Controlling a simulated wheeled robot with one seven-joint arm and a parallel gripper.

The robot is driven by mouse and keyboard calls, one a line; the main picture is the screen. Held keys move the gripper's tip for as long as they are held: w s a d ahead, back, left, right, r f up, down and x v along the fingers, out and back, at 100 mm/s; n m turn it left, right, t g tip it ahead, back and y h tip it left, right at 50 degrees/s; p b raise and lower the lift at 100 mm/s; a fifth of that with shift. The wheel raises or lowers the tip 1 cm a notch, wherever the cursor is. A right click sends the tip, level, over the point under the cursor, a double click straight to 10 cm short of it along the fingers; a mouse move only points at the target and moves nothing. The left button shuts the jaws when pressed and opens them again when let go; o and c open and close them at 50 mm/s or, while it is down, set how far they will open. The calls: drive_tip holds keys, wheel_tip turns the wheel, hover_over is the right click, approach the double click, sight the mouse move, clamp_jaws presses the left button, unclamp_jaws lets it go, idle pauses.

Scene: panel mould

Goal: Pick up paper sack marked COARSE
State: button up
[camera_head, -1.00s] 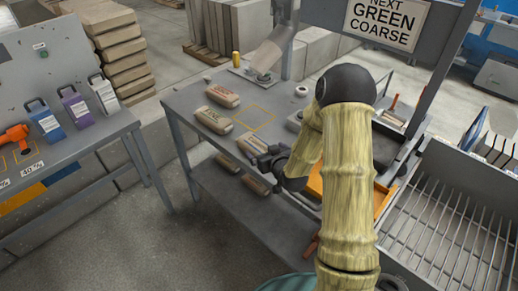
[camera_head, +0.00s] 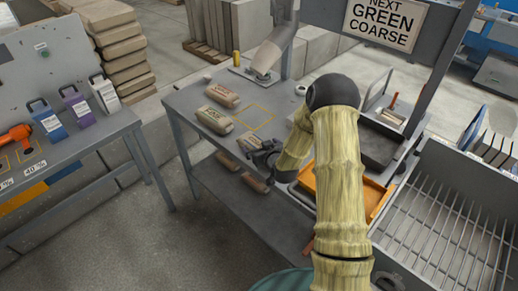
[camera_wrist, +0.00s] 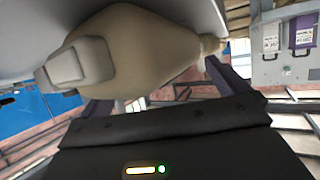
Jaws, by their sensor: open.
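Three tan paper sacks lie on the grey table in the head view. The far one (camera_head: 222,95) has reddish lettering too small to read surely. The middle one (camera_head: 214,120) has a pale label that seems to read FINE. The near one (camera_head: 247,143) is partly hidden by my gripper (camera_head: 260,153), so its marking cannot be read. My gripper is open at this near sack. In the wrist view a tan sack (camera_wrist: 135,60) fills the space ahead, with the purple fingers on either side; contact cannot be told.
A sign (camera_head: 388,22) reads NEXT GREEN COARSE. More sacks (camera_head: 255,183) lie on the lower shelf. An orange tray (camera_head: 374,196) and a slatted rack (camera_head: 440,225) stand to the right. A yellow outlined square (camera_head: 253,117) on the table is empty.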

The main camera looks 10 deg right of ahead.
drive_tip(key=shift+s, duration=0.1)
drive_tip(key=c, duration=1.6)
drive_tip(key=shift+r, duration=0.25)
drive_tip(key=c, duration=0.3)
wheel_tip(320, 180, up, 10)
drive_tip(key=shift+f+b, duration=0.2)
drive_tip(key=shift+b, duration=0.6)
clamp_jaws()
